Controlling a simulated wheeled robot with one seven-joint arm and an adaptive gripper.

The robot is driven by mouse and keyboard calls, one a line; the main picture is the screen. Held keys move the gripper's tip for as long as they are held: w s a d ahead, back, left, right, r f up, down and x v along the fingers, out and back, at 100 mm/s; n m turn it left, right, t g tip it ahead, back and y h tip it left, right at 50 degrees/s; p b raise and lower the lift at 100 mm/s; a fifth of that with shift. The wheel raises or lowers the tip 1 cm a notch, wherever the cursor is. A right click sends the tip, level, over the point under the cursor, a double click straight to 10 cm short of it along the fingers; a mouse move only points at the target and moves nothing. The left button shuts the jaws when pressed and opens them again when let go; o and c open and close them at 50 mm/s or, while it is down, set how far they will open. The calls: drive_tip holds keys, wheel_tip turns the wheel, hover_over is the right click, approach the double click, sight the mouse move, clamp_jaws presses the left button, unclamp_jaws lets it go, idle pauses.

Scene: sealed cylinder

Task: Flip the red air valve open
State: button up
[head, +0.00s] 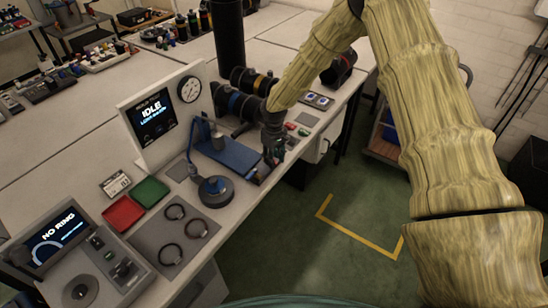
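My gripper (270,158) is at the end of my tan-covered arm, pointing down at the front right of the test station on the bench. It is small and dark here, and I cannot tell whether its fingers are open or shut. Small red and green parts lie just right of it; a red one (290,126) shows near the bench's front edge. I cannot tell for sure which part is the red air valve, or its lever position. The gripper may hide some of it. A blue fixture (238,158) stands left of the gripper.
A panel with a screen reading IDLE (153,114) and a gauge (189,89) stands behind the fixture. A red tray (123,213), a green tray (150,191) and a mat with black rings (155,240) lie at left. The green floor (320,265) right of the bench is clear.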

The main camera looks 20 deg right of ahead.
clamp_jaws()
drive_tip(key=shift+w+d+n+b, duration=0.2)
drive_tip(key=shift+n+b, duration=0.15)
drive_tip(key=shift+n, duration=0.4)
drive_tip(key=shift+w+d+n+b, duration=0.15)
drive_tip(key=shift+n+b, duration=0.15)
drive_tip(key=shift+n, duration=0.45)
drive_tip(key=shift+s, duration=0.1)
unclamp_jaws()
